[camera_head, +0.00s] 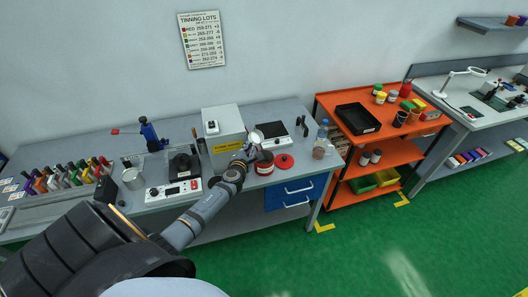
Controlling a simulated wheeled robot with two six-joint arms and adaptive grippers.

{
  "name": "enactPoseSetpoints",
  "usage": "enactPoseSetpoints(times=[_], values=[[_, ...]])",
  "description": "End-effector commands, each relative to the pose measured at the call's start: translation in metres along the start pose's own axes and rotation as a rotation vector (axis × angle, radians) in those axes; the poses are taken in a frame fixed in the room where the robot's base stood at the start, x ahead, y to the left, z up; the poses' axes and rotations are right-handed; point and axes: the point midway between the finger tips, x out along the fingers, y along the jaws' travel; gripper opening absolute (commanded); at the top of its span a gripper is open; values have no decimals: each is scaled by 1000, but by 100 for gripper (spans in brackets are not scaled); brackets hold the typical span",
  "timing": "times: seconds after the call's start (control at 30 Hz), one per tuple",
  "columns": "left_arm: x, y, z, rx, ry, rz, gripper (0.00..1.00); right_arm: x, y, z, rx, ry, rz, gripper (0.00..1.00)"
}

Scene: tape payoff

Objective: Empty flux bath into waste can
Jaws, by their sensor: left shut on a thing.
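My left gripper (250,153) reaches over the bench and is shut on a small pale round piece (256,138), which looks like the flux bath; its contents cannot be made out. The gripper is just above and left of a dark red can with a pale label (265,168), which may be the waste can. The can stands upright with its mouth partly hidden by the gripper. A flat red lid (284,162) lies on the bench to the can's right. My right gripper is not in view.
A grey box with a yellow label (224,128) stands behind the gripper. A white control unit (173,190) and a metal can (133,178) are to the left.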

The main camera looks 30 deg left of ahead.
Motion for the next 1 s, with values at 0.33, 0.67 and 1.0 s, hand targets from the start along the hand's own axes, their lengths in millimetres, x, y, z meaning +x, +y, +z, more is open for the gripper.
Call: enactPoseSetpoints(times=[0.33, 0.67, 1.0], values=[[-10, 40, 28, -53, -5, -18, 0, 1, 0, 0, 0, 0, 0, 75], [-13, 83, 34, -247, -2, -107, 0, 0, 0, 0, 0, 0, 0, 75], [-4, 101, 13, -547, 0, -232, 0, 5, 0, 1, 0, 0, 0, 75]])
